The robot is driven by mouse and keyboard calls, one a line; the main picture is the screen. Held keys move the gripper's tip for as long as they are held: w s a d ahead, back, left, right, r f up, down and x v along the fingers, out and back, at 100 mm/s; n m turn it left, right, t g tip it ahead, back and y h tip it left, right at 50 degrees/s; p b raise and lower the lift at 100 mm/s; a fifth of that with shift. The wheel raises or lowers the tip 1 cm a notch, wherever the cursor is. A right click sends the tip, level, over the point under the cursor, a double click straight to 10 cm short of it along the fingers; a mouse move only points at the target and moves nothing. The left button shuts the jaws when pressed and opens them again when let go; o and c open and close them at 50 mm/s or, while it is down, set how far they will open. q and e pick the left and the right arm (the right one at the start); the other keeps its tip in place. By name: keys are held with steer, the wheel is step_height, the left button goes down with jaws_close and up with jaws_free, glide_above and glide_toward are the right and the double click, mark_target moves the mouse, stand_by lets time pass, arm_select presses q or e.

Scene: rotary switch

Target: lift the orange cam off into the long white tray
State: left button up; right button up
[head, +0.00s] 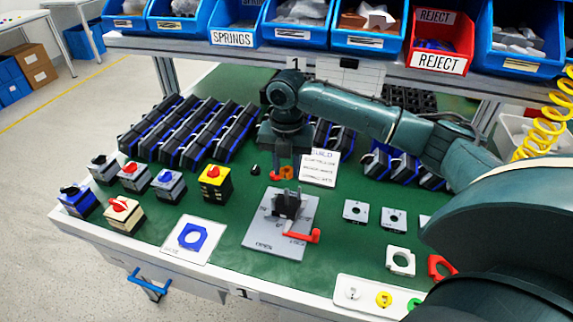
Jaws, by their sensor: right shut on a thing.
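My right gripper (282,172) hangs from the arm that reaches in from the right. It is above and behind the black upright part (288,204) of the grey fixture plate (262,240). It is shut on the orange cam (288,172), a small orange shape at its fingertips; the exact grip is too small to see. The cam appears clear of the fixture. A red lever (314,236) is at the right of the plate. The long white tray (343,281) lies at the front right edge and holds white, yellow and green round pieces. My left gripper is out of view.
Several switch boxes (215,183) stand left of the fixture. Black racks (190,130) and a written card (318,167) are behind.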

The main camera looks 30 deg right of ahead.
steer(key=shift+r+p, duration=0.45)
steer(key=shift+r, duration=0.2)
arm_select(q)
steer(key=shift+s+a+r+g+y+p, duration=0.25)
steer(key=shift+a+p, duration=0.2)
steer(key=shift+p, duration=0.5)
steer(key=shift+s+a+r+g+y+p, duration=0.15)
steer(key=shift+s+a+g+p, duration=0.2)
steer(key=shift+p, duration=0.6)
arm_select(e)
step_height(320, 180, up, 7)
steer(key=shift+f, duration=0.2)
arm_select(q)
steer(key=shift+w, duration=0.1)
